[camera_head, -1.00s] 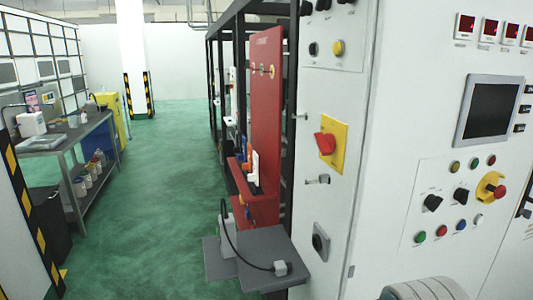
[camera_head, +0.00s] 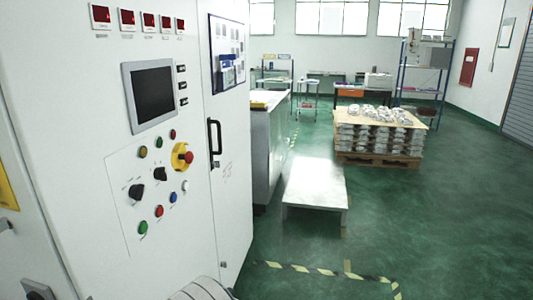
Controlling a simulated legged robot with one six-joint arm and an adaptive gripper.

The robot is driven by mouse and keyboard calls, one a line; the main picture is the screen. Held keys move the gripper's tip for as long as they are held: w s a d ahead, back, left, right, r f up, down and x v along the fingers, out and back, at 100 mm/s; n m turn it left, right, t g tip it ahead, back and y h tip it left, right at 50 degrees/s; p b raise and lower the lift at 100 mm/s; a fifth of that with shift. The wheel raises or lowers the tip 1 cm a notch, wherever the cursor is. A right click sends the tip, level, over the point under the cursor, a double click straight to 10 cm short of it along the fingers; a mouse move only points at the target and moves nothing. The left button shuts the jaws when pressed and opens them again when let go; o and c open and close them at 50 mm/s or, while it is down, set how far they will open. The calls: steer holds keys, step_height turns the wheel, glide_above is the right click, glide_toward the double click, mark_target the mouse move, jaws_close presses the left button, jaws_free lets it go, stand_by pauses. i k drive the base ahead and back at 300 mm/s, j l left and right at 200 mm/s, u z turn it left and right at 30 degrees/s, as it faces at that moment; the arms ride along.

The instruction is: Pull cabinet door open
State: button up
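The white control cabinet (camera_head: 60,120) fills the left of the head view. Its front carries a dark screen (camera_head: 152,92), several coloured buttons and a red knob on a yellow ring (camera_head: 182,157). To the right is a narrow, steeply angled door panel (camera_head: 230,185) with a black vertical handle (camera_head: 214,140). The door looks closed, flush with the front. A blue holder and a sheet (camera_head: 227,60) are on its upper part. My gripper is not visible; only a pale ribbed rounded part, likely of my own arm, shows at the bottom edge.
A low white platform (camera_head: 315,184) stands on the green floor right of the cabinet. A pallet stacked with castings (camera_head: 378,150) is farther back. Yellow-black floor tape (camera_head: 325,272) runs in front. The floor at right is clear.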

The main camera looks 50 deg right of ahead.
mark_target(223, 25)
steer(key=z, duration=1.3)
